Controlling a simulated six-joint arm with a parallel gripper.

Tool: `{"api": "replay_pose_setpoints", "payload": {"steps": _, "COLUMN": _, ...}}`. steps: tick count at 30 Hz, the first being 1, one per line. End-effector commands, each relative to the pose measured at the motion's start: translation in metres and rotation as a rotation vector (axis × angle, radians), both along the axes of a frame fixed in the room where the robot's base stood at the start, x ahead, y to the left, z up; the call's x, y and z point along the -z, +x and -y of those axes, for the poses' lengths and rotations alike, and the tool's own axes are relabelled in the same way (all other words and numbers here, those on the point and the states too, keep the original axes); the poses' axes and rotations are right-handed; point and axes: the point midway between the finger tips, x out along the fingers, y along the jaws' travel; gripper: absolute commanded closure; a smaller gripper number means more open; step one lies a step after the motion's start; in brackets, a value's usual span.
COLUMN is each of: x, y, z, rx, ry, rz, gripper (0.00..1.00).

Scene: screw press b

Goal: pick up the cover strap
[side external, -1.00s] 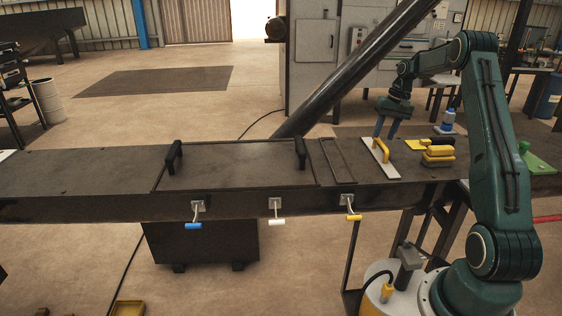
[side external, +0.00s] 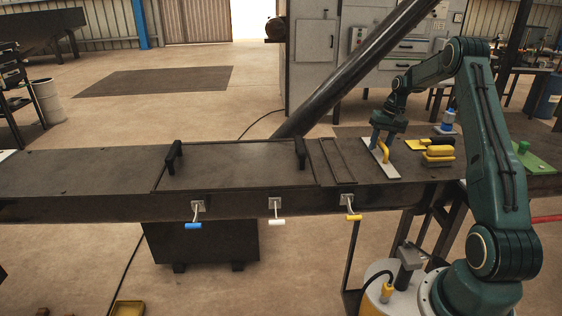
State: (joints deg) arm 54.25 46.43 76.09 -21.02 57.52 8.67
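The cover strap (side external: 375,165) is a narrow, light plate with a yellow arched handle (side external: 386,155). It lies flat across the dark press bed, right of the middle. The fingers look apart, and I see no clear contact with the handle. The gripper partly hides the far part of the strap and the handle's top.
A dark cover panel (side external: 235,165) with two black handles lies on the bed to the left. Yellow blocks (side external: 438,155) and a green plate (side external: 530,160) lie to the right. Blue, white and yellow levers hang on the bed's front. A thick dark pipe (side external: 340,75) slants behind.

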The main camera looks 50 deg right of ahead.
Motion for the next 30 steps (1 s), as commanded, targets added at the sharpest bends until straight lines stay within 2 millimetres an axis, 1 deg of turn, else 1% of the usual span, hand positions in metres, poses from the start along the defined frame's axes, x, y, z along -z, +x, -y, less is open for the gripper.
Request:
{"api": "replay_pose_setpoints", "payload": {"steps": 1, "x": 0.000, "y": 0.000, "z": 0.000, "rx": 0.000, "ry": 0.000, "rz": 0.000, "gripper": 0.73}}
{"api": "replay_pose_setpoints", "payload": {"steps": 5, "x": 0.000, "y": 0.000, "z": 0.000, "rx": 0.000, "ry": 0.000, "rz": 0.000, "gripper": 0.98}}
{"api": "replay_pose_setpoints", "payload": {"steps": 6, "x": 0.000, "y": 0.000, "z": 0.000, "rx": 0.000, "ry": 0.000, "rz": 0.000, "gripper": 1.00}}
{"api": "replay_pose_setpoints", "payload": {"steps": 15, "x": -0.001, "y": 0.000, "z": 0.000, "rx": -0.001, "ry": -0.002, "rz": 0.002, "gripper": 1.00}}
{"api": "replay_pose_setpoints", "payload": {"steps": 20, "x": -0.007, "y": 0.000, "z": 0.001, "rx": 0.000, "ry": -0.002, "rz": 0.002, "gripper": 1.00}}
{"api": "replay_pose_setpoints", "payload": {"steps": 26, "x": -0.026, "y": 0.000, "z": 0.001, "rx": 0.000, "ry": -0.004, "rz": 0.002, "gripper": 1.00}}
{"api": "replay_pose_setpoints", "payload": {"steps": 30, "x": -0.047, "y": 0.001, "z": 0.001, "rx": 0.000, "ry": -0.004, "rz": 0.004, "gripper": 1.00}}
